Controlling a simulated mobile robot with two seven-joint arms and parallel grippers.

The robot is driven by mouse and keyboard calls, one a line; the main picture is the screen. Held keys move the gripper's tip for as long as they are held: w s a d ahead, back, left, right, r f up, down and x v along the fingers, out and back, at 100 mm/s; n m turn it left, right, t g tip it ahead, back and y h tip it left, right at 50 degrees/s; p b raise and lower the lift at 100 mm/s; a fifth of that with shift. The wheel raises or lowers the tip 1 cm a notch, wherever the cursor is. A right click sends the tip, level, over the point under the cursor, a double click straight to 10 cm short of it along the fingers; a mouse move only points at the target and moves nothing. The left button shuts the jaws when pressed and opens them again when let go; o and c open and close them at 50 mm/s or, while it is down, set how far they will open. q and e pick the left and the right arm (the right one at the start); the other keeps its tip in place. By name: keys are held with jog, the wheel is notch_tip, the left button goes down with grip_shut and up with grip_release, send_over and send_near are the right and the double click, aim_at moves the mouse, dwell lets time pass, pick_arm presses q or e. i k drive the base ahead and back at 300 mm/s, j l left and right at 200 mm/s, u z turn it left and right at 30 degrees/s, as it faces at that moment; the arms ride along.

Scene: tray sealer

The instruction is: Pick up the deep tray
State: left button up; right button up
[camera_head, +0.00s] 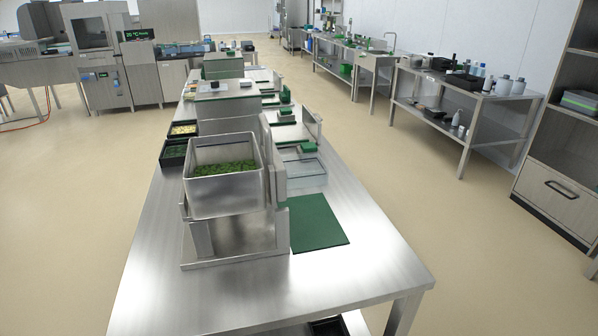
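A deep, open steel tray (226,205) with green leafy bits in it sits on a raised steel stand (235,262) on the long table. Two shallower-looking black trays stand at the table's left edge behind it, a nearer one with green contents (173,154) and a farther one with pale yellow contents (184,129). Another dark tray (328,328) shows partly below the table top at the bottom edge. The view does not settle which one is the deep tray of the task. Neither of my grippers shows.
A green mat (317,222) lies right of the stand, with a clear container (305,172) behind it. The near end of the steel table (265,295) is bare. Benches with bottles (470,85) and a shelf unit (565,130) stand at the right. The floor between is open.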

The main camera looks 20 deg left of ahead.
aim_at(298, 171)
jog(key=i+l+z, duration=0.25)
jog(key=l, duration=0.25)
jog(key=i+l+z, duration=0.1)
jog(key=l+z, duration=0.15)
jog(key=l, duration=0.25)
jog(key=i+l+z, duration=0.25)
jog(key=l, duration=0.2)
jog(key=i+l+z, duration=0.35)
jog(key=i+l, duration=0.2)
jog(key=i, duration=0.15)
jog(key=i+l, duration=0.25)
jog(key=i, duration=0.25)
jog(key=i+u, duration=0.75)
jog(key=u, duration=0.15)
jog(key=i+u, duration=1.25)
jog(key=i+l+u, duration=0.1)
jog(key=i+u, duration=0.3)
jog(key=i, duration=0.1)
